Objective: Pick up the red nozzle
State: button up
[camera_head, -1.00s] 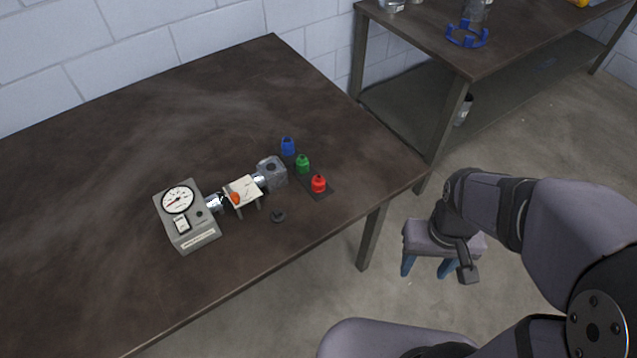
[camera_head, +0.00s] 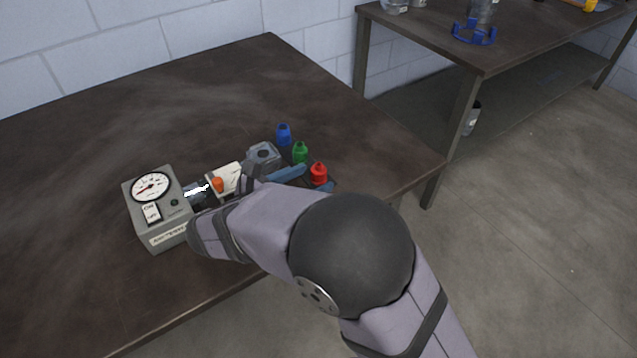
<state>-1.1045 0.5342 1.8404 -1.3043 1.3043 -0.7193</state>
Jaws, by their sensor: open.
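The red nozzle (camera_head: 318,173) stands upright on the table, at the near right end of a short row with the green nozzle (camera_head: 300,152) and the blue nozzle (camera_head: 283,134). My gripper (camera_head: 319,177) is open. One blue finger lies to the left of the red nozzle, and the tip of the other shows at its lower right. I cannot tell whether either finger touches it. The foot of the red nozzle and most of the dark strip beneath the row are hidden by my gripper and arm.
A grey gauge box (camera_head: 158,212) stands at the left, joined to a white piece with an orange part (camera_head: 217,184) and a grey metal block (camera_head: 263,157). My forearm passes close over them. The table (camera_head: 120,130) is clear behind. A second bench (camera_head: 530,45) stands back right.

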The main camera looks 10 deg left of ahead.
aim_at(315, 173)
jog(key=shift+w+a+f+n+t+y, duration=0.15)
jog(key=shift+a+n+t+y, duration=0.1)
jog(key=shift+a+n, duration=0.25)
jog(key=shift+s+a+f+n+t+y, duration=0.15)
jog(key=shift+a+n+y, duration=0.1)
jog(key=shift+a+n, duration=0.2)
jog(key=shift+p+x, duration=0.6)
jog(key=shift+x, duration=3.15)
jog(key=shift+d, duration=0.15)
jog(key=shift+c, duration=0.5)
jog(key=c, duration=1)
